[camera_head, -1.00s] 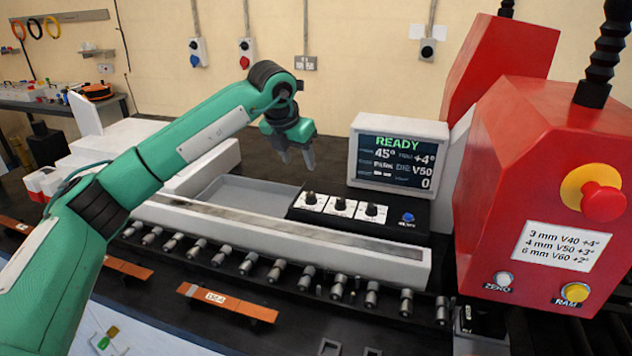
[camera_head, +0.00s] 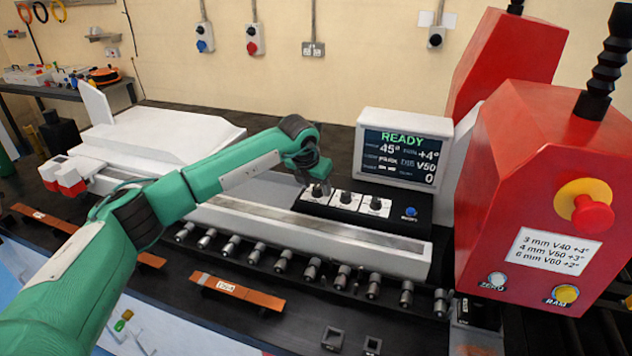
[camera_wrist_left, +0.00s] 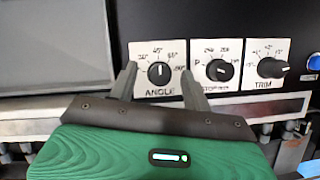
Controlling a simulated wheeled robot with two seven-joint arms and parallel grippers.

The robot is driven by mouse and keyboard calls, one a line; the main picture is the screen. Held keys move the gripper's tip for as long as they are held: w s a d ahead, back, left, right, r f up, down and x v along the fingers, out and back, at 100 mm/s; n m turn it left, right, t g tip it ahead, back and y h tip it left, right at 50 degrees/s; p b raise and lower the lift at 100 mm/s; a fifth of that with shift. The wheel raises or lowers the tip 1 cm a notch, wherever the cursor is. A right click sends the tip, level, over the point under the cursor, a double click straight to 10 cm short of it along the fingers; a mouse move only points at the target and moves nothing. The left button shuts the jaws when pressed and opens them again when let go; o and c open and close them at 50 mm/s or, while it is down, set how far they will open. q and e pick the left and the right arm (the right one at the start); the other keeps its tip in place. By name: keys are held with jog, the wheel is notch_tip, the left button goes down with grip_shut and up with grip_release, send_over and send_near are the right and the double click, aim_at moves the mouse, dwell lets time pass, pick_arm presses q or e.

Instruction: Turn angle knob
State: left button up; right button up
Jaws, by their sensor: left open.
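The angle knob (camera_wrist_left: 158,72) is a black dial on a white plate marked ANGLE in the left wrist view. Its white pointer line points up toward 45°. My left gripper (camera_wrist_left: 159,80) is open, with one finger on each side of the angle plate as seen there; I cannot tell whether either finger touches the knob. In the head view the left gripper (camera_head: 312,185) is over the left end of the black control panel and partly covers the angle knob (camera_head: 318,191). The display (camera_head: 402,157) reads READY, 45°, +4°, V50 and 0. My right gripper is not in view.
The stop knob (camera_wrist_left: 220,70) and the trim knob (camera_wrist_left: 271,68) sit to the right on the same panel, with a blue button (camera_head: 411,212) beyond. The red machine housing (camera_head: 520,190) stands at the right. Copper bars (camera_head: 237,291) lie in front.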

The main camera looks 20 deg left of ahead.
pick_arm(q)
jog(key=shift+f, duration=0.1)
jog(key=c, duration=1)
jog(key=shift+o, duration=0.2)
jog(key=shift+f+m+h+b, duration=0.15)
jog(key=shift+m+h+b, duration=0.25)
jog(key=shift+m+b, duration=0.55)
jog(key=shift+w+a+m+b, duration=0.1)
jog(key=shift+m+b, duration=0.45)
jog(key=shift+b, duration=0.2)
jog(key=shift+m+g+h+b, duration=0.4)
jog(key=shift+m+h+b, duration=0.25)
jog(key=shift+m, duration=0.55)
jog(key=shift+r+m+g+h+b, duration=0.15)
jog(key=shift+m+b, duration=0.15)
jog(key=shift+m, duration=0.35)
jog(key=shift+r+m+g+h+b, duration=0.15)
jog(key=shift+m+b, duration=0.15)
jog(key=shift+m, duration=0.35)
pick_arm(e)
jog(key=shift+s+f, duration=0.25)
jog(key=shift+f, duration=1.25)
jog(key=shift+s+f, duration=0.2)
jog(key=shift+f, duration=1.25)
pick_arm(q)
jog(key=shift+f, duration=0.1)
jog(key=o, duration=1)
jog(key=shift+c, duration=0.2)
